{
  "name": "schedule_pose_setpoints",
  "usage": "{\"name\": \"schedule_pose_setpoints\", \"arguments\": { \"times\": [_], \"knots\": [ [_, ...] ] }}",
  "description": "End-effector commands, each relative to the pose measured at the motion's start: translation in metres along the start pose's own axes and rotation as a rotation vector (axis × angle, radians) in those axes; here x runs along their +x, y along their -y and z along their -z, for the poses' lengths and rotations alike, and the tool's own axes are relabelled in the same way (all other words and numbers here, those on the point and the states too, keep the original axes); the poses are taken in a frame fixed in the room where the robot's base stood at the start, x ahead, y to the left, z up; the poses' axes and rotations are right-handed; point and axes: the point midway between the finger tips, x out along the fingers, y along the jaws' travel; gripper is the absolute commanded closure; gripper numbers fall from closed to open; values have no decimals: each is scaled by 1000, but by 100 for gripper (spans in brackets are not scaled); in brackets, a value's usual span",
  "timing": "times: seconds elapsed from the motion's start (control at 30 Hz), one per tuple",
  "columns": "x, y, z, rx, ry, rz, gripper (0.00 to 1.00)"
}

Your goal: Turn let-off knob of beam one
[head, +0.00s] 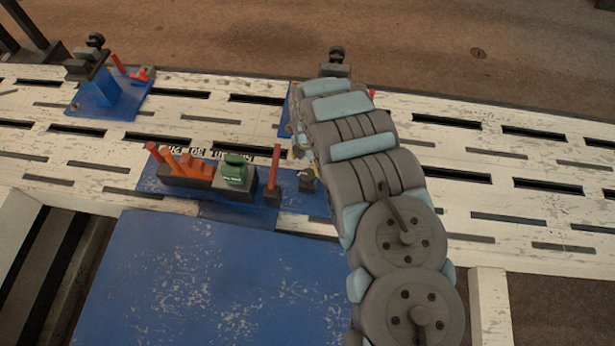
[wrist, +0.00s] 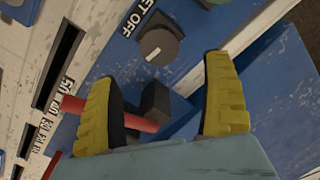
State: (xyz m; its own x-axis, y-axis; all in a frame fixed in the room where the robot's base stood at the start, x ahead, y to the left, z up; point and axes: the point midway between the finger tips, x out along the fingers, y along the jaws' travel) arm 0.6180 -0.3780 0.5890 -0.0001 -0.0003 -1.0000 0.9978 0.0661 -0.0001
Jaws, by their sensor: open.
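A dark grey round knob (wrist: 158,46) with a pale index mark sits on a blue panel in the upper middle of the wrist view. White lettering beside it reads "ET OFF", with the start cut off. My gripper (wrist: 162,70) is open, with its yellow-padded fingers spread apart. In the picture the knob lies just beyond the fingertips and between them; the fingers do not appear to touch it. A red rod (wrist: 137,122) and a dark block (wrist: 155,103) show between the fingers. In the head view my arm hides most of the gripper. I cannot tell which beam this knob belongs to.
In the head view, a blue fixture holds orange levers (head: 180,162), a green part (head: 235,170) and a red post (head: 272,174). Another blue fixture (head: 108,94) stands at the upper left. The slotted white bench (head: 470,195) is clear at right.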

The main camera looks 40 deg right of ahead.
Motion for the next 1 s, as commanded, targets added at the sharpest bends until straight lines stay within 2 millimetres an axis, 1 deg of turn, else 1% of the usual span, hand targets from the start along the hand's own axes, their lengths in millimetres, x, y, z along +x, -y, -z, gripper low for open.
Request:
{"name": "schedule_pose_setpoints", "arguments": {
  "times": [0.03, 0.3, 0.4, 0.63, 1.0],
  "knots": [
    [13, 0, 1, 0, -2, 0, 18],
    [54, 0, 1, 0, -2, 1, 18],
    [66, 0, 1, 1, -3, 1, 18],
    [80, -1, 0, 1, 0, -1, 18],
    [82, 0, 0, 0, 0, 0, 18]
  ]
}}
